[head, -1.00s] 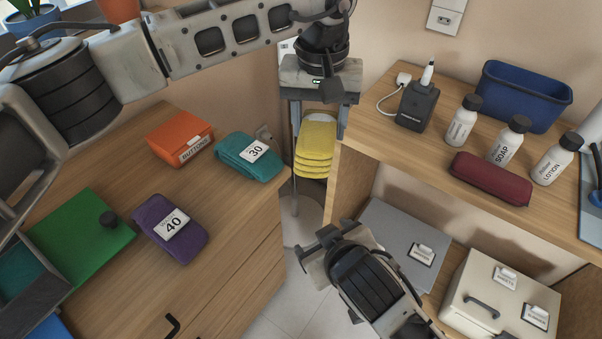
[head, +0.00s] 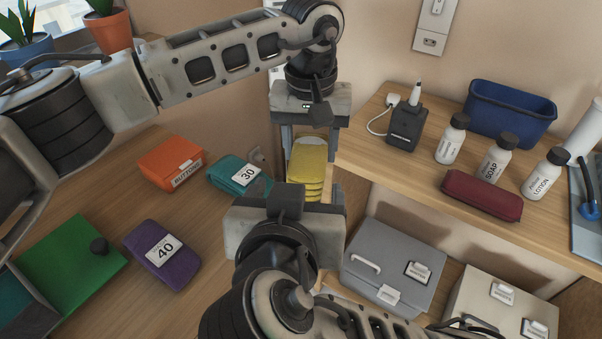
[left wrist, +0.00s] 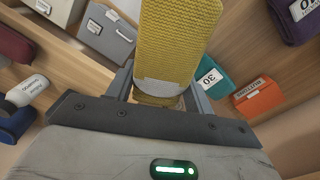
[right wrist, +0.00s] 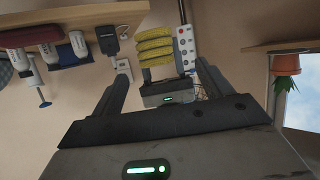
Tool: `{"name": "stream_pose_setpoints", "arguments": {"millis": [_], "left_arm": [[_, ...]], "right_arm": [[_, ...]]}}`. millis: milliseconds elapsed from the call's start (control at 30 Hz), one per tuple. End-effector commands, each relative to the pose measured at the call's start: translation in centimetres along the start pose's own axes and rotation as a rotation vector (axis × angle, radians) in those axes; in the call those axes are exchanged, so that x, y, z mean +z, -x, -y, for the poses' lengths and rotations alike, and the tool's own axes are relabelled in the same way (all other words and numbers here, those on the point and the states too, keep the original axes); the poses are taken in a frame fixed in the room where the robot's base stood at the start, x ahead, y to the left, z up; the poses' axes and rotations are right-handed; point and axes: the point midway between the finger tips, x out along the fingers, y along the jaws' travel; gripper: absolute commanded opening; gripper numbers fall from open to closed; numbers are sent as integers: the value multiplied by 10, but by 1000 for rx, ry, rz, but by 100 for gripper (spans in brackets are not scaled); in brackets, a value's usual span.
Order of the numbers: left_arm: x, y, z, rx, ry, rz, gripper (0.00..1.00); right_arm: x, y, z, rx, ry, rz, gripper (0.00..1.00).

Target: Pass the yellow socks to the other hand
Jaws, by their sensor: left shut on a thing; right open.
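The yellow socks (head: 307,166) are a folded, layered bundle held in the air in the gap between the two wooden surfaces. My left gripper (head: 308,155) points down and is shut on them; they also fill the middle of the left wrist view (left wrist: 172,45). My right gripper (head: 287,205) is below and in front of the socks in the head view, its body hiding their lower end. In the right wrist view the socks (right wrist: 155,52) show ahead, between the directions of its open fingers, with my left gripper (right wrist: 165,97) behind them.
On the left dresser lie a teal bundle marked 30 (head: 236,172), a purple bundle marked 40 (head: 161,255) and an orange box (head: 172,162). On the right shelf stand bottles (head: 497,158), a maroon case (head: 482,195) and a blue bin (head: 510,112). Grey box (head: 385,275) sits below.

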Motion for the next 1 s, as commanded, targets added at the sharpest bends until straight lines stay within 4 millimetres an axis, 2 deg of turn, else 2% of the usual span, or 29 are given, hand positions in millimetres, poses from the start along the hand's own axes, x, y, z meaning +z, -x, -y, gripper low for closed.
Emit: {"name": "stream_pose_setpoints", "arguments": {"millis": [200, 400, 600, 900, 933, 1000], "left_arm": [[0, 0, 0, 0, 0, 0, 30], [0, 0, 0, 0, 0, 0, 30], [0, 0, 0, 0, 0, 0, 30], [0, 0, 0, 0, 0, 0, 30], [0, 0, 0, 0, 0, 0, 30], [0, 0, 0, 0, 0, 0, 30]], "right_arm": [[0, -45, -1, 6, 4, -2, 78], [0, -76, 0, 3, 4, 0, 78], [1, -90, 0, -1, 3, 2, 78], [1, -93, 0, 0, 2, 2, 78], [1, -93, 0, -1, 2, 2, 73], [1, -92, 0, -1, 2, 2, 53]]}}
